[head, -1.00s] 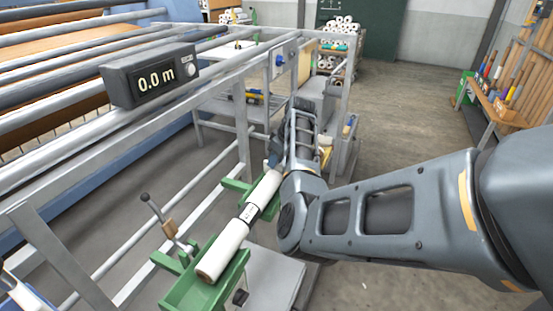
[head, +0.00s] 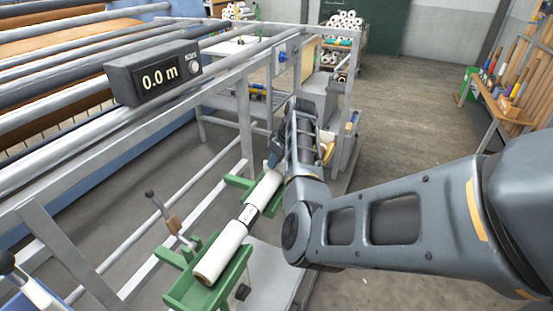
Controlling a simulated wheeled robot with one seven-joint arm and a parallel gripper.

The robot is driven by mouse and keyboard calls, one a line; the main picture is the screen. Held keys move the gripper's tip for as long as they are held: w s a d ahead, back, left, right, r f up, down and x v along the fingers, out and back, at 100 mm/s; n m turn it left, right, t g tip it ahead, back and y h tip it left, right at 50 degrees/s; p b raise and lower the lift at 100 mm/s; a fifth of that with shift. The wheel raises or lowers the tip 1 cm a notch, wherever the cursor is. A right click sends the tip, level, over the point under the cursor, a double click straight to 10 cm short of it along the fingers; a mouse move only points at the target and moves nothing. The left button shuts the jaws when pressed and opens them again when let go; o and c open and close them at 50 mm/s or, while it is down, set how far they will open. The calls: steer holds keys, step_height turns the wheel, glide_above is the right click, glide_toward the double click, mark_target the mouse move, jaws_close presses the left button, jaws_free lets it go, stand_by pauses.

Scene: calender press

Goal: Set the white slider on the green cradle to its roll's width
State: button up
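The green cradle (head: 176,297) stands at the lower middle of the head view, running away from me beside the metal frame. A white roll (head: 222,250) lies lengthwise in it, with a dark-and-white band (head: 249,214) around its middle. I cannot make out the white slider for certain. My arm reaches in from the right and bends forward along the cradle's right side. My gripper (head: 274,157) is partly visible near the roll's far end, mostly hidden by my own arm. I cannot see whether its fingers are open or whether it touches anything.
A black display reading 0.0 m (head: 153,73) sits on the machine frame. A lever with a dark knob (head: 163,212) stands left of the cradle. A rack of rolls (head: 342,40) is at the back. A wooden bench (head: 503,105) is at right. The floor between is clear.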

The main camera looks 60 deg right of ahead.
steer(key=o, duration=0.5)
steer(key=shift+r, duration=0.1)
steer(key=b+v, duration=0.1)
steer(key=v, duration=0.6)
steer(key=shift+s+r, duration=0.2)
steer(key=shift+r, duration=0.05)
